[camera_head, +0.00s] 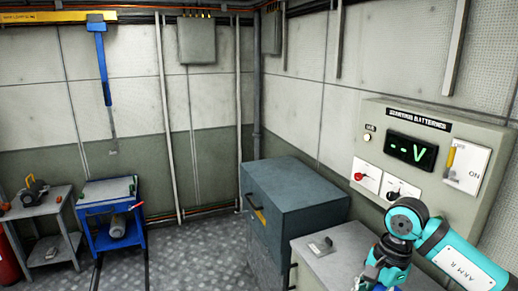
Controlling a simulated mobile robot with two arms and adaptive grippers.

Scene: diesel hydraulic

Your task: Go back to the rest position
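My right arm, teal and dark with an "ARM R" label, comes in from the lower right. Its joint stands in front of the lower edge of the battery panel (441,120). The arm bends down past the grey cabinet top, and its lower end is cut off by the bottom edge of the picture. The fingers of my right gripper do not show. My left arm and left gripper are not in view.
A blue-grey cabinet (297,184) and a lower grey cabinet (333,250) stand along the right wall. A blue cart (108,190) and a grey table (30,207) stand at the left. The middle floor (195,255) is clear.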

